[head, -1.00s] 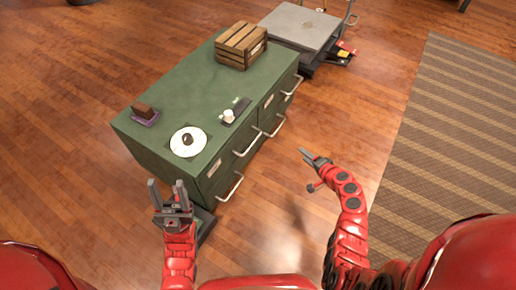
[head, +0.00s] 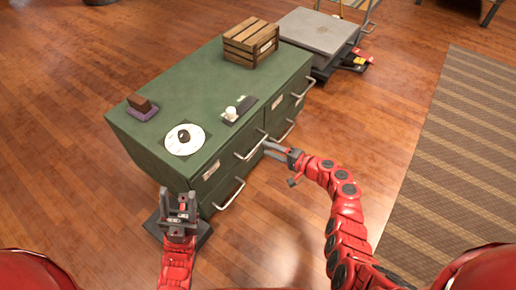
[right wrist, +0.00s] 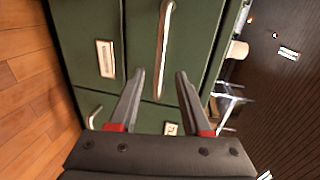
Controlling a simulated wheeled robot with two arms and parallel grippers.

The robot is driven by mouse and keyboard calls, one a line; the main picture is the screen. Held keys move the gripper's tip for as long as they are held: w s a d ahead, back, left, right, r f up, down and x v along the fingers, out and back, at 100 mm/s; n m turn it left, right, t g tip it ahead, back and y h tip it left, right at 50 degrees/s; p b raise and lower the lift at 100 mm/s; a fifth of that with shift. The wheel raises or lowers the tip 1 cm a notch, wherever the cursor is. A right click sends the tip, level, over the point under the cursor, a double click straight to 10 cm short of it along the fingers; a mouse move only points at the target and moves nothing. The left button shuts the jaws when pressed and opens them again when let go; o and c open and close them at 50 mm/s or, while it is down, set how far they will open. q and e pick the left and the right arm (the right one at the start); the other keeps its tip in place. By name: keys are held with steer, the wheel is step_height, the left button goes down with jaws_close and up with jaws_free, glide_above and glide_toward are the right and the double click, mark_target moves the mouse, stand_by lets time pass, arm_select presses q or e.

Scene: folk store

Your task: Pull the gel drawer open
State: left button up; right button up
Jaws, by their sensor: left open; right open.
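The green cabinet (head: 150,150) has several drawers with pale bar handles and small labels, too small to read, so I cannot tell which is the gel drawer. All visible drawers look closed. My right gripper (head: 266,148) is open beside the upper near drawer's handle (head: 250,147). In the right wrist view, a handle (right wrist: 164,45) runs between the open fingers (right wrist: 160,74), which are not shut on it; contact is unclear. A label (right wrist: 106,58) is left of it. My left gripper (head: 177,194) is open and empty near the cabinet's near end.
On the cabinet top are a wooden crate (head: 251,44), a white plate (head: 185,139), a brown block (head: 140,103) and a small white item (head: 231,113). A grey-topped platform (head: 318,32) stands behind. A striped rug (head: 450,150) lies right; floor between is clear.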

mark_target(258, 144)
steer(key=b+x, duration=0.1)
steer(key=x, duration=0.4)
steer(key=shift+w+a+f+b, duration=0.1)
steer(key=shift+a+b, duration=0.1)
steer(key=shift+b, duration=0.15)
jaws_close()
steer(key=shift+d, duration=0.1)
stand_by(1.0)
